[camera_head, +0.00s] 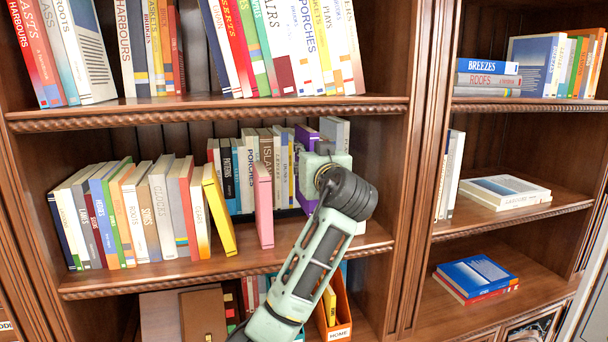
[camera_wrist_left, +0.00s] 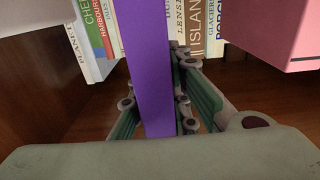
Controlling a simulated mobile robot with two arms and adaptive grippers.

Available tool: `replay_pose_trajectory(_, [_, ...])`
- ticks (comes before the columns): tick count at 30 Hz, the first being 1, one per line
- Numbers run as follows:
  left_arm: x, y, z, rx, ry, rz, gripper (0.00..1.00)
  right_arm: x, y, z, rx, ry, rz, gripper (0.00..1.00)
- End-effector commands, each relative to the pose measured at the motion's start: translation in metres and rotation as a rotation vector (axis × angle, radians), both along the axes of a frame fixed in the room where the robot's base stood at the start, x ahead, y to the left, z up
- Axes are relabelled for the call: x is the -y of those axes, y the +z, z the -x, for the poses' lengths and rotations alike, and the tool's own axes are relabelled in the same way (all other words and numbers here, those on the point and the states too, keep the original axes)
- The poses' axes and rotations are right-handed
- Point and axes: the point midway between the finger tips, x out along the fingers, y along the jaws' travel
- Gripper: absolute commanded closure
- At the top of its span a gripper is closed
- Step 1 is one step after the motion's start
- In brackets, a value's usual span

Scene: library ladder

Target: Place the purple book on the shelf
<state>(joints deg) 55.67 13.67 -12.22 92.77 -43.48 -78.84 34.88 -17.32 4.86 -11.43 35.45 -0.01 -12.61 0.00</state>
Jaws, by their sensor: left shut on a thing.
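The purple book (camera_head: 306,137) is at the right part of the middle shelf, partly hidden behind my left wrist in the head view. In the left wrist view the purple book (camera_wrist_left: 148,70) stands between the two fingers of my left gripper (camera_wrist_left: 160,95), which is shut on it. In the head view my left gripper (camera_head: 322,165) is mostly hidden by its own wrist. The middle shelf (camera_head: 215,259) holds rows of books. Whether the book's lower edge touches the shelf board is hidden. My right gripper is not in view.
A pink book (camera_head: 263,205) and a yellow book (camera_head: 219,210) stand forward on the shelf, left of my gripper. A row of books (camera_head: 245,170) stands behind. Bare board (camera_head: 372,238) shows to the right, near the upright divider (camera_head: 412,170). An orange holder (camera_head: 342,310) is below.

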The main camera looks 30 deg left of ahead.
Motion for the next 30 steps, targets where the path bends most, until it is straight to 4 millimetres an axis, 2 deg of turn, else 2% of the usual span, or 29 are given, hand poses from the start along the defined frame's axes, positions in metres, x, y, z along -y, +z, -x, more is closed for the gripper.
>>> replay_pose_trajectory(2, [-0.013,0.005,-0.008,0.0,0.004,-0.003,1.0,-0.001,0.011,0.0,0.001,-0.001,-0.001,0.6])
replay_pose_trajectory(3, [-0.01,-0.006,-0.008,-0.004,0.0,-0.003,1.0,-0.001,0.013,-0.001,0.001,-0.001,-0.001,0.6])
replay_pose_trajectory(11, [-0.009,-0.031,-0.007,0.001,0.0,-0.002,1.0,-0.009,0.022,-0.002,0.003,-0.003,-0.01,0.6])
replay_pose_trajectory(17, [-0.009,-0.061,-0.007,-0.003,0.001,-0.005,1.0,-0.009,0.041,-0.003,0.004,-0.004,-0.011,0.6])
replay_pose_trajectory(21, [-0.012,-0.065,-0.009,0.002,0.001,-0.004,1.0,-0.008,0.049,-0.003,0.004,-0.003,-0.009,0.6])
replay_pose_trajectory(30, [-0.012,-0.07,-0.009,0.003,0.0,-0.002,1.0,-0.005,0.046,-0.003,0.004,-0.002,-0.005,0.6])
